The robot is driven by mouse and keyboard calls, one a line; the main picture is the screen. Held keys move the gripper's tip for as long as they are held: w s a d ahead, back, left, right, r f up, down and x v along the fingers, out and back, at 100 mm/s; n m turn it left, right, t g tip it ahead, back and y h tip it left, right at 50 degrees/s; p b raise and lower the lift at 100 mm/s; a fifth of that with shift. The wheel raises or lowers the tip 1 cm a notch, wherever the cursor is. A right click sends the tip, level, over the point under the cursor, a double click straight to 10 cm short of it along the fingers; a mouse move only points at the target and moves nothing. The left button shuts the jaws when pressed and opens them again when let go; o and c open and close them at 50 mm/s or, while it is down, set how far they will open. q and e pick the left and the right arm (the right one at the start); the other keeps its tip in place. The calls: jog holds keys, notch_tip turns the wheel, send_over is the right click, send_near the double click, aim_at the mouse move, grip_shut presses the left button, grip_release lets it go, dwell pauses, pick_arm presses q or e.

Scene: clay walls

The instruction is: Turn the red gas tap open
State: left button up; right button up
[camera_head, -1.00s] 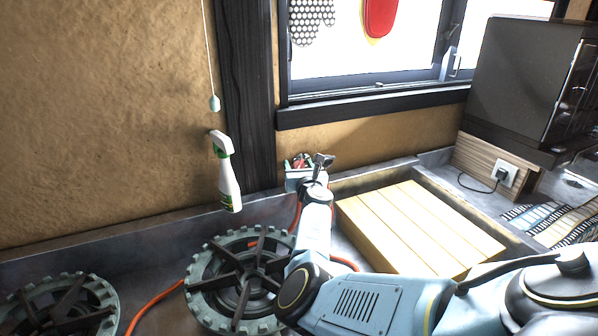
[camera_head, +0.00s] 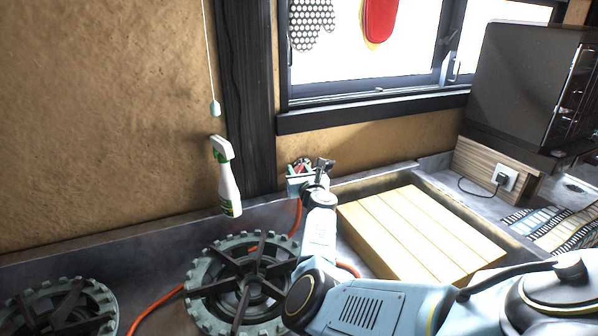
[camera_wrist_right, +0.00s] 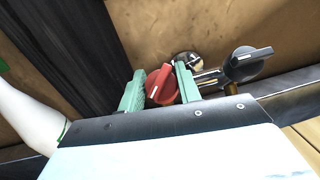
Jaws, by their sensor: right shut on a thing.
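The red gas tap (camera_wrist_right: 161,86) is a red knob with a pale mark, set by the clay wall. In the wrist view it sits between the two green fingers of my right gripper (camera_wrist_right: 160,88), which is shut on it. In the head view the red tap (camera_head: 301,167) shows only in part behind my right gripper (camera_head: 299,180). A dark grey tap (camera_wrist_right: 248,64) on a brass fitting stands just to the right of it. My left gripper is not in view.
A white spray bottle (camera_head: 228,185) hangs or stands left of the taps. A gas burner (camera_head: 215,272) with an orange hose (camera_head: 155,303) lies in front. A slatted wooden board (camera_head: 420,228) is to the right. A pull cord (camera_head: 214,108) hangs above the bottle.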

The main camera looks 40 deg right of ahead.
jog(key=n+y, duration=0.1)
jog(key=n, duration=0.1)
jog(key=n+t+y, duration=0.1)
jog(key=n+y, duration=0.1)
jog(key=shift+s+f+y+b, duration=0.1)
jog(key=shift+f+y+b, duration=0.05)
jog(key=shift+y+b, duration=0.2)
jog(key=n+y+b, duration=0.2)
jog(key=n+y, duration=0.3)
jog(key=n, duration=0.1)
jog(key=shift+n+y, duration=0.35)
jog(key=shift+n, duration=0.25)
jog(key=shift+b, duration=0.3)
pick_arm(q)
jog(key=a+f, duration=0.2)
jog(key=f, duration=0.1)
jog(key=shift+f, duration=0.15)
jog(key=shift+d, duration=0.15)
pick_arm(e)
jog(key=o, duration=1)
jog(key=shift+c, duration=0.2)
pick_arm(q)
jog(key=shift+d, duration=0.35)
